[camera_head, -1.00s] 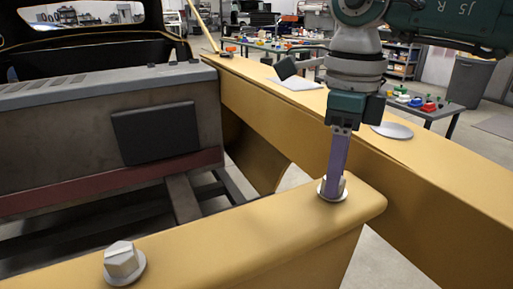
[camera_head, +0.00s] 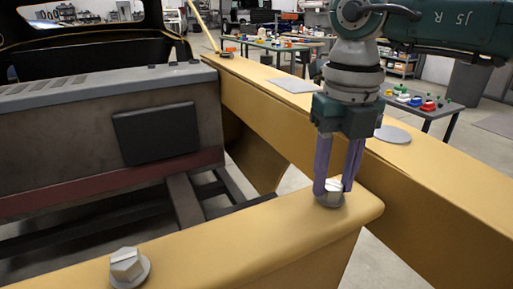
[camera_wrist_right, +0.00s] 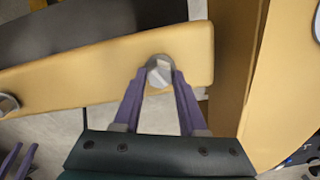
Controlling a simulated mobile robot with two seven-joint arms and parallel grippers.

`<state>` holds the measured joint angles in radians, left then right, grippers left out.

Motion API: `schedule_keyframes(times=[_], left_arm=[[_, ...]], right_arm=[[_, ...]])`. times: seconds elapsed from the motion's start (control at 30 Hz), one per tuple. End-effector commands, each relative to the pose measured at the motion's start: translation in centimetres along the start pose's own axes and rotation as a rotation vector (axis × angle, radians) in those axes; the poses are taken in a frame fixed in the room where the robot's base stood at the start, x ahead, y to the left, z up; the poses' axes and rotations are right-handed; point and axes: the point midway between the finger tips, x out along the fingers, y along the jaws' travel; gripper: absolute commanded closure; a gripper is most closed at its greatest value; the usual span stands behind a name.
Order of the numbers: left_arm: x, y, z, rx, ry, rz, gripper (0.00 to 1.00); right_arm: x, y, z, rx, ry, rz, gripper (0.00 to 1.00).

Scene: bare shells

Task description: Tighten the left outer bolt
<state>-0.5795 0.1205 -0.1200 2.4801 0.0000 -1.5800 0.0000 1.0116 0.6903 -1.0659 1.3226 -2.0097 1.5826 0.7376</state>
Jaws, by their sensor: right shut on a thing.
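Two grey hex bolts with round washers sit on the yellow beam (camera_head: 220,240) in the head view. One bolt (camera_head: 126,265) is at the lower left, with nothing touching it. The other bolt (camera_head: 334,197) is near the beam's right end. My right gripper (camera_head: 333,187) points down and is shut on this right-end bolt, one purple finger on each side. The bolt (camera_wrist_right: 159,72) shows between the fingertips in the right wrist view. Two purple fingers of my left gripper (camera_wrist_right: 12,160) show at that view's lower left, apart and with nothing between them.
A long yellow rail (camera_head: 400,190) runs behind the beam's right end, with a flat grey disc (camera_head: 393,133) and a pale flat sheet (camera_head: 290,85) on it. A grey boxy housing (camera_head: 60,130) stands left. A table (camera_head: 430,108) with coloured parts stands farther back.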

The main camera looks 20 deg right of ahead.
Motion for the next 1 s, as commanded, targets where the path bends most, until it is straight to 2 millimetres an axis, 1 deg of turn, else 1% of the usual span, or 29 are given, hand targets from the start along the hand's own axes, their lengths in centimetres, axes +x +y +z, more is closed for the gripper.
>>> schedule_keyframes(times=[0.03, 0.57, 1.0], left_arm=[[-0.3, 0.0, -0.1, 0.000, 0.000, 0.000, 0.50], [-2.1, -0.1, -0.7, 0.000, 0.000, 0.000, 0.50], [-4.2, -0.1, -1.3, 0.000, -0.001, 0.000, 0.50]], right_arm=[[-0.4, 0.1, 0.1, 0.044, -0.002, 0.005, 1.00], [-0.5, 0.2, 0.1, 0.546, -0.001, 0.006, 1.00], [-0.6, 0.1, 0.1, 0.966, 0.000, 0.006, 1.00]])
